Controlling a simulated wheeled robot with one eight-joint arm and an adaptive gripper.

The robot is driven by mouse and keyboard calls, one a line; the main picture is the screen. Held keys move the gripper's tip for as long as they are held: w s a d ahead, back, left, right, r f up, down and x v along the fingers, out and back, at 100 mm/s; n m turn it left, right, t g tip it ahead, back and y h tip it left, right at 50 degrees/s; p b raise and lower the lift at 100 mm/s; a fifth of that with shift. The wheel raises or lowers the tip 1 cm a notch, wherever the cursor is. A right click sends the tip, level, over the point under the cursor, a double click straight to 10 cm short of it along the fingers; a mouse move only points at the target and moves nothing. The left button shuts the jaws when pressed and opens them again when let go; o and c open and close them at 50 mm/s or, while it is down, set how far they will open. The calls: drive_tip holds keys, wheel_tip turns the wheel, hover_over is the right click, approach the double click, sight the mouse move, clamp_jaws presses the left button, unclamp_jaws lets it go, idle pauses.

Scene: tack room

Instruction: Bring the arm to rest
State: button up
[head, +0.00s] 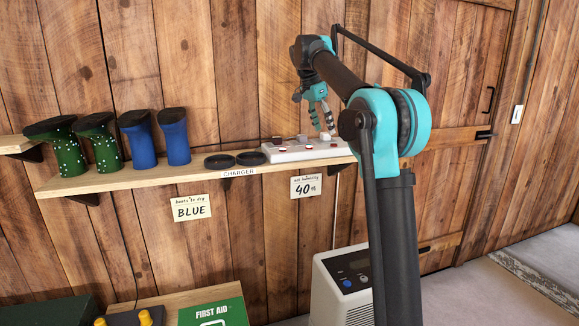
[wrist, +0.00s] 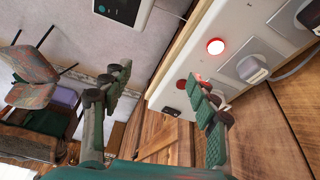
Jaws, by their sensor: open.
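My gripper (head: 321,110) hangs from my teal and black arm over the right end of the wall shelf, just above a white power strip (head: 290,153). In the wrist view my gripper (wrist: 165,108) shows its two padded fingers spread apart, with nothing held between them. The strip (wrist: 232,18) lies beyond the fingers, with a lit red switch (wrist: 215,46) and grey plugs in it. I cannot tell whether the right finger touches the strip. My arm is raised and bent, reaching toward the shelf.
The wooden shelf (head: 130,180) carries green spotted boots (head: 68,153), blue boots (head: 174,137) and two dark round pads (head: 220,161). A white appliance (head: 338,285) stands on the floor below. A bench with a green first aid box (head: 213,310) is at lower left. Floor is clear at right.

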drive_tip(key=s+d+f+n+t+y, duration=0.1)
drive_tip(key=s+d+f+n, duration=0.2)
drive_tip(key=s+f, duration=0.65)
drive_tip(key=s+d+f+n+y, duration=0.1)
drive_tip(key=s+d+f+n, duration=0.25)
drive_tip(key=s+f, duration=0.65)
drive_tip(key=s+f+n+t+y, duration=0.1)
drive_tip(key=s+f+n, duration=0.4)
drive_tip(key=s+f, duration=1.4)
wheel_tip(320, 180, down, 3)
drive_tip(key=shift+s+d+r+n+t, duration=0.15)
drive_tip(key=shift+s+d+n+t, duration=0.15)
drive_tip(key=shift+d+n, duration=0.1)
drive_tip(key=shift+c, duration=0.6)
